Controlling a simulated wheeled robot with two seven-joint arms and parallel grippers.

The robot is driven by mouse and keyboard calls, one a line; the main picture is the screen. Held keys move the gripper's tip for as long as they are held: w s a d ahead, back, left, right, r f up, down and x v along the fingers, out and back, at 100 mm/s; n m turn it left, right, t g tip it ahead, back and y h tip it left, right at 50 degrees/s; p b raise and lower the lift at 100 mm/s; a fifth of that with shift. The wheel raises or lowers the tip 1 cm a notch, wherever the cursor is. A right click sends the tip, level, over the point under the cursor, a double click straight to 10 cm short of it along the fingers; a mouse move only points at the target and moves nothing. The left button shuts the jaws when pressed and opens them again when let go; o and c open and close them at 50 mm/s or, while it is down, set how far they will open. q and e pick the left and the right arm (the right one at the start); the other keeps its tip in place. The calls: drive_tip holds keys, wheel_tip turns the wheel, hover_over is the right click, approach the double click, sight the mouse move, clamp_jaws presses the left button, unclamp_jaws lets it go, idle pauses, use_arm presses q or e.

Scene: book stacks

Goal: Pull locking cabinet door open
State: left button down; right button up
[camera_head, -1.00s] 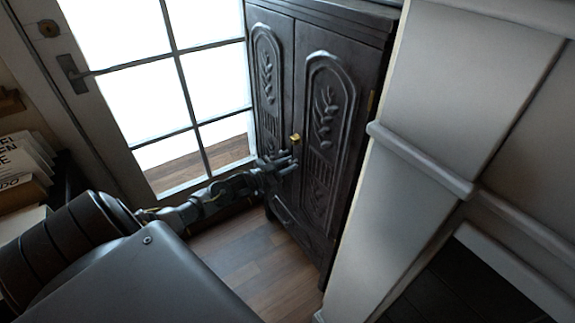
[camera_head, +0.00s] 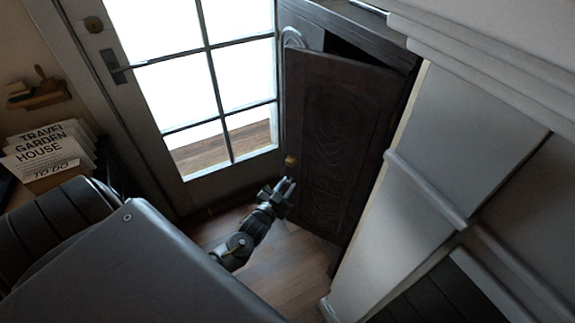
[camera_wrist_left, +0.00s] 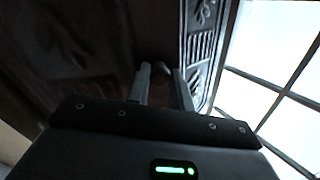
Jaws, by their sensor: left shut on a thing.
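The dark carved wooden cabinet has its right door (camera_head: 335,140) swung part way open in the head view. A dark gap shows above the door, between it and the cabinet top (camera_head: 350,25). A small brass-coloured piece (camera_head: 291,161) sits at the door's free edge. My left gripper (camera_head: 286,186) is at that edge just below the brass piece, shut on the door's handle, which is mostly hidden. In the left wrist view the two fingers (camera_wrist_left: 160,82) reach to the dark door, with the carved left door (camera_wrist_left: 203,40) beyond. My right gripper is not in view.
A glazed door (camera_head: 195,75) stands left of the cabinet. A pale panelled wall (camera_head: 400,220) is close on the right. Wooden floor (camera_head: 275,255) in front of the cabinet is clear.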

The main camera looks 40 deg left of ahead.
use_arm(q)
drive_tip(key=s+d+n+g+y+p, duration=0.2)
drive_tip(key=s+d+n+y, duration=0.2)
drive_tip(key=s+y, duration=0.2)
drive_tip(key=shift+s+d+y, duration=0.15)
drive_tip(key=shift+s+y, duration=0.15)
drive_tip(key=shift+s, duration=0.85)
drive_tip(key=c, duration=1.3)
unclamp_jaws()
drive_tip(key=shift+o, duration=0.3)
drive_tip(key=shift+s, duration=0.1)
